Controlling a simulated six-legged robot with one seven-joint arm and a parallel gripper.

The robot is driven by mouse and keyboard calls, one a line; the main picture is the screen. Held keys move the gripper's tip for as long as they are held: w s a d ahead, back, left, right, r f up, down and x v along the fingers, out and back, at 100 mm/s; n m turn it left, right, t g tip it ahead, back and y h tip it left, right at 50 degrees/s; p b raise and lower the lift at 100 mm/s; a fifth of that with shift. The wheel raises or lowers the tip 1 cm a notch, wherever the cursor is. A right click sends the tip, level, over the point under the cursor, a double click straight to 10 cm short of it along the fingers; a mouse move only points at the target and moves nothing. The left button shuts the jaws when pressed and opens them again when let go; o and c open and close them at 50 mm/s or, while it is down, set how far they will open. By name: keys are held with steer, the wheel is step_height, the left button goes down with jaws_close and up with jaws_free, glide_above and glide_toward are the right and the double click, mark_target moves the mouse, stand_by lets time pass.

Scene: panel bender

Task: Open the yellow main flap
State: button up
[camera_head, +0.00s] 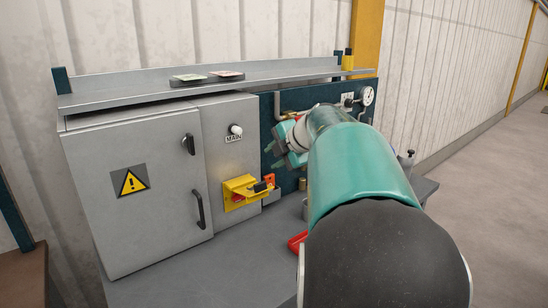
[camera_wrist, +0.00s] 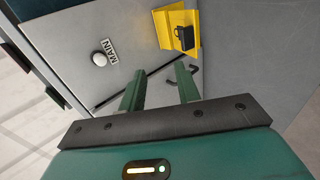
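The yellow main flap (camera_head: 240,187) is on the front of the grey cabinet, below a white knob and the MAIN label (camera_head: 234,138). It also shows at the top of the wrist view (camera_wrist: 164,27), with a black padlock-like piece (camera_wrist: 184,38) against it. Whether a latch holds it I cannot tell. My gripper (camera_head: 291,142) is up and to the right of the flap, in front of the dark teal panel. In the wrist view its two green fingers (camera_wrist: 160,87) stand apart with nothing between them, short of the flap.
The grey cabinet door (camera_head: 150,220) has a warning sign and a black handle (camera_head: 198,209). A metal shelf (camera_head: 200,82) overhangs the cabinet. A pressure gauge (camera_head: 367,95) and pipes are at the right. A red tray (camera_head: 297,241) lies on the bench, partly behind my arm.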

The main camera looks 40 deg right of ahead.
steer(key=v, duration=1.3)
